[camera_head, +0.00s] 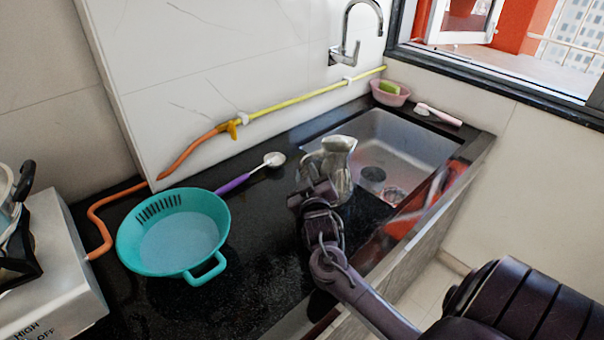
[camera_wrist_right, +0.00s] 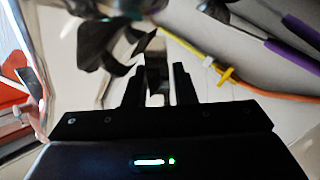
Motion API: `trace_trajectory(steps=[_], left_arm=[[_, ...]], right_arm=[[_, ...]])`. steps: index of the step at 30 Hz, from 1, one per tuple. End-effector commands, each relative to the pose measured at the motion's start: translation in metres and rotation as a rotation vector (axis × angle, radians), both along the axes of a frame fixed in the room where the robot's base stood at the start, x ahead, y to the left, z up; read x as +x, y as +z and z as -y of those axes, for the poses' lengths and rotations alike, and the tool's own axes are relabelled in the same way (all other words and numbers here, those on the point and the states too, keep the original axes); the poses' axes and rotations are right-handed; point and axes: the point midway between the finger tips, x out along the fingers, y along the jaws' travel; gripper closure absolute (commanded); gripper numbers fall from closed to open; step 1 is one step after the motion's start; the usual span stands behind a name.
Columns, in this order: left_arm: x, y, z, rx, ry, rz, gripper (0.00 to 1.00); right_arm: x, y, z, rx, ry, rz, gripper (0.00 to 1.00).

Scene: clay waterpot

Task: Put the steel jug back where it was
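The steel jug (camera_head: 341,165) stands upright at the near left corner of the sink, its spout to the right and its handle to the left. I cannot tell whether its base rests on the counter or is slightly raised. My right gripper (camera_head: 315,192) is at the handle side of the jug. In the right wrist view the shiny jug (camera_wrist_right: 118,8) is at the top. Its handle runs down between the two dark fingers of my gripper (camera_wrist_right: 157,85), which look closed on it. My left gripper is out of view.
The steel sink (camera_head: 415,140) lies right of the jug. A teal colander (camera_head: 210,205) and a purple-handled ladle (camera_head: 235,183) sit on the black counter to the left. A pink bowl with a sponge (camera_head: 391,93) and a brush (camera_head: 438,114) are behind the sink. A stove (camera_head: 50,260) is far left.

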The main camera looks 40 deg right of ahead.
Motion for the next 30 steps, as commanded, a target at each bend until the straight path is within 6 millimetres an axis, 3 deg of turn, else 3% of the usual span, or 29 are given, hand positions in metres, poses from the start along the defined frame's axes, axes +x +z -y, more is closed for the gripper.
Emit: trace_trajectory(steps=[12,24,30], left_arm=[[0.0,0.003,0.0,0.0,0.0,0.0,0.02],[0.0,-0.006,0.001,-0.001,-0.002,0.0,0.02],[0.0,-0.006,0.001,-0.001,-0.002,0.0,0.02]], right_arm=[[0.0,0.007,0.0,0.0,-0.001,0.0,0.68],[-0.055,0.003,-0.033,0.001,0.001,-0.003,0.68],[-0.065,0.005,-0.037,0.0,-0.001,0.0,0.68]])
